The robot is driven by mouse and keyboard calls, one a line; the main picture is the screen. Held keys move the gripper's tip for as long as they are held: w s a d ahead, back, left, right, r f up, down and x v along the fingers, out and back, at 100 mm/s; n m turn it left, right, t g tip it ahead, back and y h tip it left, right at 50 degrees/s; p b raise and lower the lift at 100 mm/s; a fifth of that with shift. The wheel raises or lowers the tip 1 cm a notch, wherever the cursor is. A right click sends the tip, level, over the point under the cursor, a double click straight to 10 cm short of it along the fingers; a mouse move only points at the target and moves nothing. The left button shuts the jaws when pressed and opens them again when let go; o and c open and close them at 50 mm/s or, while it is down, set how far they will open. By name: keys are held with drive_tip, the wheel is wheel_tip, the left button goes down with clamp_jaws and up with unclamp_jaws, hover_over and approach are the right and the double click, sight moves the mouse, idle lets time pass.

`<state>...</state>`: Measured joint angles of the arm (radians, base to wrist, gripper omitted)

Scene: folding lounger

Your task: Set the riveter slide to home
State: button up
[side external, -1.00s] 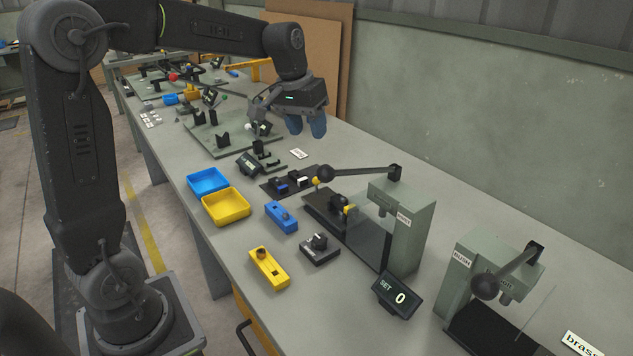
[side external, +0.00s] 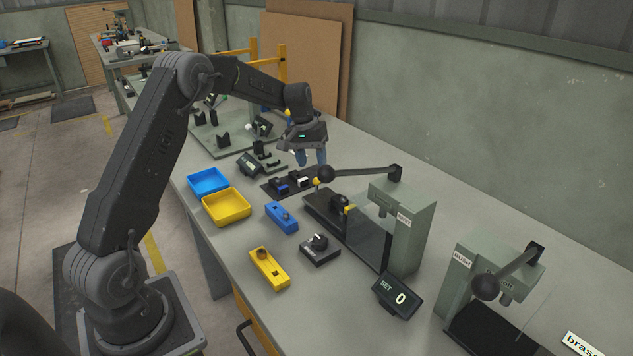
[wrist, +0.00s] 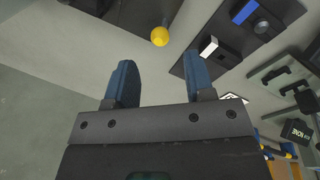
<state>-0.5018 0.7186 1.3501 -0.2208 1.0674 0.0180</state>
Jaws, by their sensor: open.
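A yellow ball, seemingly this knob, shows in the wrist view (wrist: 159,37), between and beyond the fingers. My gripper (side external: 312,158) is open and empty, above and behind the knob in the side view; its blue fingers also show in the wrist view (wrist: 158,75). The slide's exact position is unclear.
A dark mat (side external: 272,190) with small blue and white-topped parts lies near the knob. Blue (side external: 208,180) and yellow (side external: 226,207) trays stand at the bench's left. A display (side external: 397,296) reading "SET 0" and a second press (side external: 480,265) stand nearer. The lever overhangs the track.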

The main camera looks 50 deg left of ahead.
sight(317, 183)
drive_tip(key=f, duration=0.4)
drive_tip(key=d+f, duration=0.1)
drive_tip(key=f, duration=0.2)
drive_tip(key=shift+w, duration=0.4)
drive_tip(key=shift+c, duration=0.4)
clamp_jaws()
drive_tip(key=shift+d, duration=0.1)
